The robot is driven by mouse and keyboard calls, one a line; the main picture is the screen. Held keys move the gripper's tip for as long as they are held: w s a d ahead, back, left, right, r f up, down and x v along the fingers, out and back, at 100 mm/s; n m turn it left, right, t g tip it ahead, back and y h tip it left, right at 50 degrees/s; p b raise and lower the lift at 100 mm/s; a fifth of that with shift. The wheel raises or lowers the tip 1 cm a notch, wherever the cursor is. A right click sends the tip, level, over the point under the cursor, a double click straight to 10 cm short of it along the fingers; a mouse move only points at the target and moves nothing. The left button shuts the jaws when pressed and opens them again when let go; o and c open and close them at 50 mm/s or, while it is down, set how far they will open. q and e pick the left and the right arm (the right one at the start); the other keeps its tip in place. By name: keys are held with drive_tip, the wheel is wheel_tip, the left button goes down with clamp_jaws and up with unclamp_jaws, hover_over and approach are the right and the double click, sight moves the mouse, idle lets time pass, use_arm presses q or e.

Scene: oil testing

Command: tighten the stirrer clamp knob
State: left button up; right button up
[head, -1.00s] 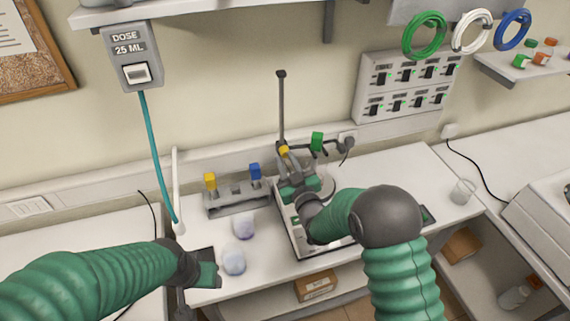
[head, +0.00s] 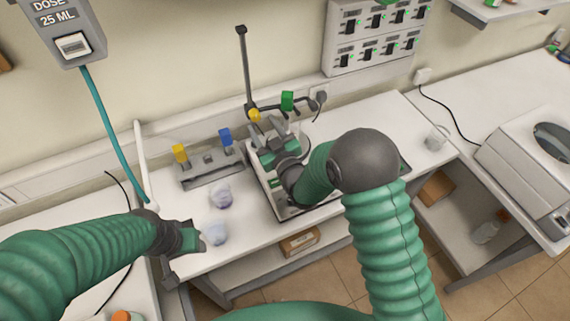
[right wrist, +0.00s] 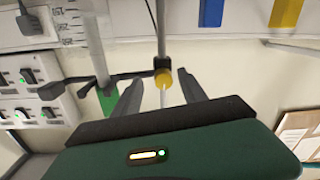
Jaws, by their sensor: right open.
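The yellow stirrer clamp knob (head: 254,115) sits on the upright rod of the stirrer stand (head: 245,70). It also shows in the right wrist view (right wrist: 163,77), near the picture's middle. My right gripper (head: 278,126) is open in front of the knob. In the right wrist view its two fingers (right wrist: 160,92) are spread, with the knob between their tips or just beyond them; I cannot tell which. No finger visibly touches it. A green clamp piece (head: 287,101) is on the side arm to the right. My left gripper (head: 198,240) is low at the left; its jaw state is unclear.
Two whitish round flasks (head: 221,194) stand left of the stirrer base. A grey rack (head: 212,172) with yellow and blue pieces is behind them. A teal hose (head: 103,125) hangs from the dose box (head: 68,35). A glass beaker (head: 436,138) stands at the right, with clear bench around it.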

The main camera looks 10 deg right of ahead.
use_arm(q)
drive_tip(key=shift+s+p+v, duration=0.2)
drive_tip(key=shift+p+v, duration=0.8)
drive_tip(key=shift+v, duration=0.25)
use_arm(e)
drive_tip(key=v, duration=1.7)
drive_tip(key=shift+s+a+r, duration=0.2)
drive_tip(key=shift+s+a, duration=0.05)
drive_tip(key=shift+a, duration=0.05)
use_arm(q)
drive_tip(key=shift+f, duration=0.1)
drive_tip(key=shift+f, duration=0.15)
